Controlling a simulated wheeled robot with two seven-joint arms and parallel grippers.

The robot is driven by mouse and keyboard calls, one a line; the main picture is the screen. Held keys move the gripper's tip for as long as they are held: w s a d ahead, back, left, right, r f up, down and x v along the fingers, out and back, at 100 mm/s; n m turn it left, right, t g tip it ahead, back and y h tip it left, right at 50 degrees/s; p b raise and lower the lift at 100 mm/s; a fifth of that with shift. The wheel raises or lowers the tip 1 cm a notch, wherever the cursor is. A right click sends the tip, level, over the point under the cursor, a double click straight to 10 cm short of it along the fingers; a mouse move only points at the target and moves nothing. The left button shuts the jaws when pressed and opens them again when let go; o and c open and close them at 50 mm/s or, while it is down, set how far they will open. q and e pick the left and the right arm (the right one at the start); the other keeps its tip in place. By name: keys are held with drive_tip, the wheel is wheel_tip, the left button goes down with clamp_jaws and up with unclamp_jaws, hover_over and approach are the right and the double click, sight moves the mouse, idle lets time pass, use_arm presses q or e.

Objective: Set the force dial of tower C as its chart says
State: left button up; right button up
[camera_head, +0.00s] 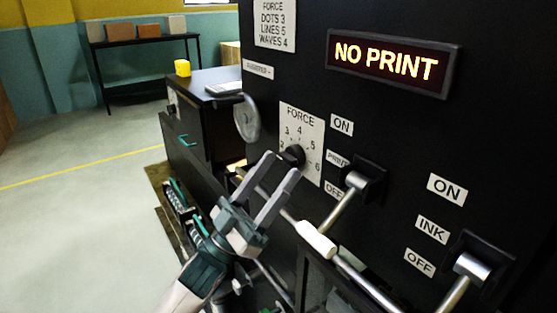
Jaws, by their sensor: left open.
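The force dial (293,156) is a dark round knob on a white plate (313,131) marked FORCE, with the numbers 2 to 6 around it. Its pointer setting is too small to tell. The chart (274,24) above reads FORCE, DOTS 3, LINES 5, WAVES 4. My left gripper (280,166) is open, with its two fingers pointing up toward the dial. The fingertips are just below and left of the knob, and I cannot tell whether they touch it. No letter naming the tower is readable. My right gripper is not in view.
A lit sign (388,63) reads NO PRINT. To the dial's right are a print lever (344,203) and an ink lever (471,268), each with ON and OFF labels. A dark cabinet (197,141) stands at left. Open floor (75,210) lies further left.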

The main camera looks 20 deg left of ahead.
use_arm(q)
drive_tip(key=shift+w+d+r, duration=0.3)
drive_tip(key=shift+w+r, duration=0.05)
drive_tip(key=shift+r, duration=0.1)
drive_tip(key=shift+c, duration=0.2)
drive_tip(key=c, duration=1)
